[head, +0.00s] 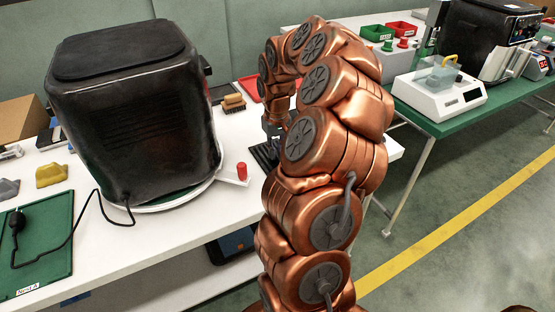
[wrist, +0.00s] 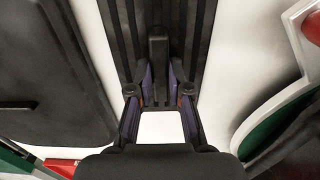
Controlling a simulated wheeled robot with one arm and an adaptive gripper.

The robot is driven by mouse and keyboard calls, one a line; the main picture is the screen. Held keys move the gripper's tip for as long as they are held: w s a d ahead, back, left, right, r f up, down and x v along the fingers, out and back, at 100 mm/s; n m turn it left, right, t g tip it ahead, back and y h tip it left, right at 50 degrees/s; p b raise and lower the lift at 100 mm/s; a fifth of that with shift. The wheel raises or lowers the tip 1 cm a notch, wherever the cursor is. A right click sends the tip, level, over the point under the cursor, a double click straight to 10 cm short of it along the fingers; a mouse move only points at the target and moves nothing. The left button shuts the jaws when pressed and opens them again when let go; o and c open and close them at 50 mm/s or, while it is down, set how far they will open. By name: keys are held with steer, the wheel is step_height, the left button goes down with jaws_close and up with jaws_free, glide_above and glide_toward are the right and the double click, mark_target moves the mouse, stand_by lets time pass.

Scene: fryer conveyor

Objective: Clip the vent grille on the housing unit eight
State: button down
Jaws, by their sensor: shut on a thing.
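The black fryer housing (head: 135,115) stands on a round white base at the left of the bench, with faint slots on its facing side. The black, ribbed vent grille (head: 265,153) is partly hidden behind my arm. In the wrist view, the grille (wrist: 195,40) fills the top middle, with long ribs and a raised central tab (wrist: 158,55). My gripper (wrist: 159,88) is shut on this tab, one finger on each side. In the head view, my gripper is mostly hidden by my arm. The grille is apart from the housing. I cannot read any unit number.
A brush (head: 233,103) lies behind. A black cable runs from the housing to a green mat (head: 45,240). Yellow and grey pieces lie at left. A green table (head: 440,122) with a scale and another fryer stands right.

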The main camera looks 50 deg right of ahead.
steer(key=shift+r, duration=0.15)
steer(key=shift+r+p, duration=0.55)
steer(key=shift+r, duration=1.8)
